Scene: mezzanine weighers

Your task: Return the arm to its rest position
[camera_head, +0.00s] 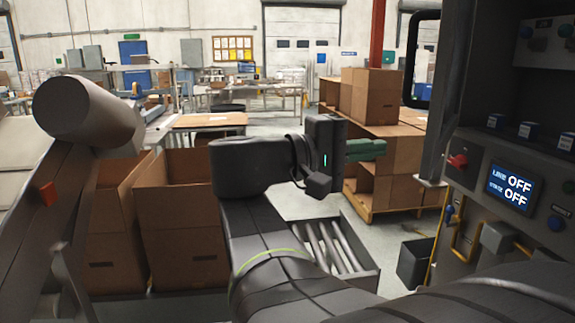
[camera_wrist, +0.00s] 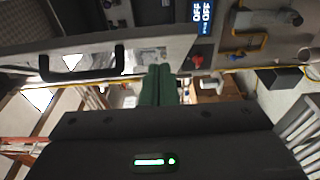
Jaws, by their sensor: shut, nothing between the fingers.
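My arm reaches up from the bottom of the head view, and its wrist bends to the right. My gripper (camera_head: 382,148) is at its end, with green fingers pointing right toward the stacked cartons and the control panel. The fingers are shut together with nothing between them. In the wrist view the green fingers of my gripper (camera_wrist: 159,70) lie side by side at the middle. The gripper is in free air, and I see no contact with anything.
A control panel (camera_head: 511,188) reading OFF stands close on the right, with a red switch (camera_head: 457,161). Open cardboard boxes (camera_head: 183,240) stand left of my arm. A roller conveyor (camera_head: 332,246) lies below the gripper. Stacked cartons (camera_head: 371,97) stand behind it. A dark bin (camera_head: 413,262) is on the floor.

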